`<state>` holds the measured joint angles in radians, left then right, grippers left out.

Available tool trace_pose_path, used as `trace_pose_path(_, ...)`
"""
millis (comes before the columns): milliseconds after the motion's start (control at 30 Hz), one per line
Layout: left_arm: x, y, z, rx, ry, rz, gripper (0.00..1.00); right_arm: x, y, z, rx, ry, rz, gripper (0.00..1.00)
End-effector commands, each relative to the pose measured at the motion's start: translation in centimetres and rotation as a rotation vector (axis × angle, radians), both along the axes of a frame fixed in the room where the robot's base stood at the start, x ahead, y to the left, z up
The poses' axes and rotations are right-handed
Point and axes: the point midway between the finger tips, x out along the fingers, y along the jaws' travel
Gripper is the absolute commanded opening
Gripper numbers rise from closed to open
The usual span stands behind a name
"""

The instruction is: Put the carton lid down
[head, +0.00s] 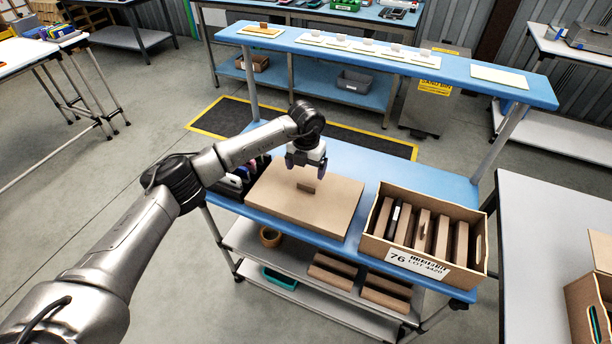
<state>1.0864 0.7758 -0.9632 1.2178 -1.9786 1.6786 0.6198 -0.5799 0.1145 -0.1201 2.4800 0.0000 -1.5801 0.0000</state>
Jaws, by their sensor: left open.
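The carton lid (275,205) is a flat brown board with a small upright block handle (307,186) on its top. It lies flat on the blue bench, left of the open carton. My left gripper (306,168) is open, just above and behind the handle, with its fingers pointing down. I cannot tell whether the fingers touch the handle. The open carton (428,266) holds several upright brown pieces and has a white label reading 76 on its front. My right gripper is not in view.
A dark bin (232,187) with tools stands at the lid's left edge. A raised blue shelf (380,58) on posts runs behind the bench. A narrow blue strip (361,225) is free between lid and carton. A white table (545,230) stands at the right.

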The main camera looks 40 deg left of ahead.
Motion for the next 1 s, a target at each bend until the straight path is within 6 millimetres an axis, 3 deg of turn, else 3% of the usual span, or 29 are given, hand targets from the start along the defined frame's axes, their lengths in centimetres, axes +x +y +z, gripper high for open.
trace_pose_path(100, 0.0, 0.0, 1.9, 0.001, -0.002, 0.001, 0.89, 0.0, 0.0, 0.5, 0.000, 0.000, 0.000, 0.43)
trace_pose_path(333, 0.0, 0.0, 3.7, 0.000, 0.000, 0.002, 0.89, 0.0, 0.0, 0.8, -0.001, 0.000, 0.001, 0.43)
trace_pose_path(1000, 0.5, -0.3, 4.0, -0.018, -0.030, -0.015, 0.89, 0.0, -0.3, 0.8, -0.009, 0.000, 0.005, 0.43)
